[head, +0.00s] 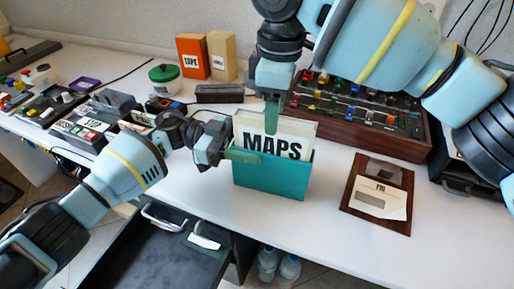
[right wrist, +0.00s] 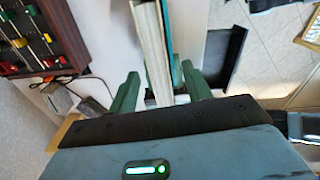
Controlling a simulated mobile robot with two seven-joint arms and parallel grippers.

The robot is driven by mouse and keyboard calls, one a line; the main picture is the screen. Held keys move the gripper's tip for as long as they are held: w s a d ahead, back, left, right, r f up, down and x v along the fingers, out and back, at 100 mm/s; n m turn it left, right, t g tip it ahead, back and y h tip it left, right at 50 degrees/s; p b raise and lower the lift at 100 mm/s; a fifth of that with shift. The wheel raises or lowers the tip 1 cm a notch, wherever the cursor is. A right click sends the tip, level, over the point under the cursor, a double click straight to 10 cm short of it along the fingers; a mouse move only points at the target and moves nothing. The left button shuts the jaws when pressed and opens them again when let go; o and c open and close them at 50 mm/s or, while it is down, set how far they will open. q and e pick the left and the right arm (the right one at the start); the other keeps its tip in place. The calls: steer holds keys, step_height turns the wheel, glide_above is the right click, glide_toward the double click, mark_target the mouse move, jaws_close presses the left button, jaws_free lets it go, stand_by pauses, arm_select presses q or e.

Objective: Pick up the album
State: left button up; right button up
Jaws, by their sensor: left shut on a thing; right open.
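A cream album marked MAPS (head: 275,146) stands upright in a teal sleeve (head: 270,180) on the white table. My left gripper (head: 242,156) is at the sleeve's left edge and shut on it, with one green finger across its front. My right gripper (head: 272,118) points down from above at the album's top edge. In the right wrist view its two green fingers (right wrist: 160,90) are open, one on each side of the album's pale edge (right wrist: 149,50). The teal sleeve's edge (right wrist: 176,72) shows beside it. Contact between the right fingers and the album cannot be told.
A mixer panel (head: 350,115) stands behind on the right, close to my right arm. Orange (head: 193,57) and tan (head: 222,55) boxes stand at the back. An open dark drawer (head: 150,245) is below the table's front edge.

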steer(key=shift+s+d+r+y, duration=0.15)
steer(key=shift+r+y, duration=0.1)
steer(key=shift+y, duration=0.05)
steer(key=d+r+y, duration=0.2)
steer(key=r, duration=0.1)
steer(key=d+r+t+y, duration=0.1)
steer(key=d+r, duration=0.1)
steer(key=shift+s+d+r+m+y, duration=0.1)
steer(key=shift+s+r+m+y, duration=0.05)
steer(key=shift+s+m+y, duration=0.2)
steer(key=x, duration=0.6)
steer(key=shift+f, duration=0.3)
steer(key=x, duration=0.5)
steer(key=shift+w+a+f, duration=0.1)
steer(key=shift+w+a, duration=0.1)
steer(key=shift+a, duration=0.3)
steer(key=shift+f, duration=0.25)
jaws_close()
